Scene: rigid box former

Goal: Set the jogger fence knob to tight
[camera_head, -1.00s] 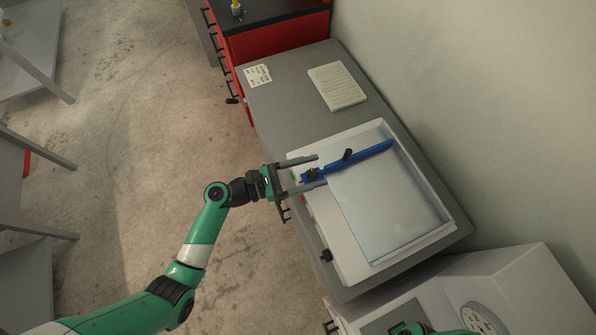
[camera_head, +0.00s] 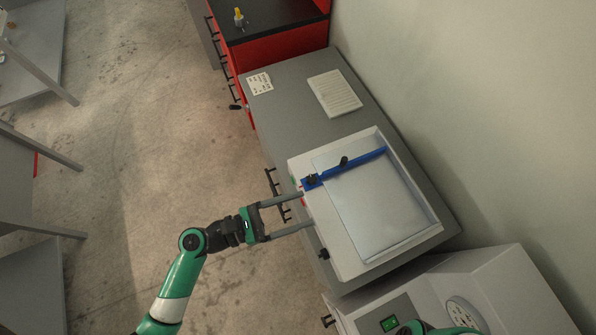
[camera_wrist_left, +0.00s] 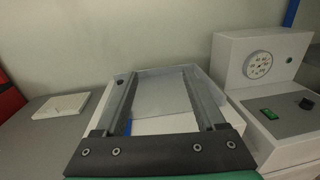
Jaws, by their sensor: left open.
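The blue jogger fence (camera_head: 362,164) lies across the upper part of a white tray unit (camera_head: 350,262). A small black knob (camera_head: 311,180) sits at the fence's left end, and a black handle (camera_head: 344,160) stands up from its middle. The knob's setting is too small to read. My left gripper (camera_head: 306,209) is open and empty at the tray's left edge, with its fingers below the knob and apart from it. In the left wrist view its two fingers (camera_wrist_left: 160,76) spread wide over the tray. My right gripper is not in view.
Another black knob (camera_head: 323,254) is on the tray unit's front side. A white pad (camera_head: 335,93) and a printed card (camera_head: 259,84) lie on the grey cabinet top. A white machine (camera_head: 500,285) with a round dial stands at lower right. Open floor is at left.

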